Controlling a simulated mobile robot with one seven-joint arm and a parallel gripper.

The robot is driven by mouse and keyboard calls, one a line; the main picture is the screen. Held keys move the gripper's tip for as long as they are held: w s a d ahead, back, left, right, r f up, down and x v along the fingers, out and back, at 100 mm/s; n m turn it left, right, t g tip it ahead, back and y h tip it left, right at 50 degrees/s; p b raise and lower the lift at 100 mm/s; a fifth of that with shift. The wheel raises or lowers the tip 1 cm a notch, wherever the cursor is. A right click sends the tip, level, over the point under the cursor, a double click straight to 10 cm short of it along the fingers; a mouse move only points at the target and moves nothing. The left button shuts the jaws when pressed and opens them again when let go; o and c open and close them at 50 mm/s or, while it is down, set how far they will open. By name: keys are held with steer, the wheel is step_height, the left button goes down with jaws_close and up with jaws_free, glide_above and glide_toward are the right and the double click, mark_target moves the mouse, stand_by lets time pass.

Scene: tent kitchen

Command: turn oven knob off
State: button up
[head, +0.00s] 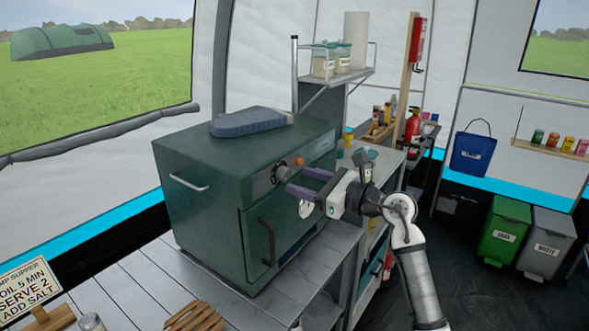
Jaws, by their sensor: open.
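The dark green oven (205,165) stands on a slatted grey table. A grey round knob (279,173) sits on its front panel, near the upper left of the door. A small orange round part (299,161) is just right of the knob. My gripper (298,180) is open, with its two purple-grey fingers pointing left toward the knob. The fingertips are close to the knob; I cannot tell if they touch it. The fingers hide part of the panel. A white round dial (305,208) shows partly behind my gripper. The knob's setting is too small to read.
A blue-grey padded item (248,121) lies on top of the oven. The door handle (267,241) is below the knob. A shelf with jars (323,62) rises behind. A wooden slatted trivet (193,317) and a sign (31,289) are at front left. Bins (504,230) stand right.

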mark_target(288, 177)
steer(key=shift+p+x, duration=0.45)
steer(key=shift+x, duration=1.15)
steer(key=c, duration=1)
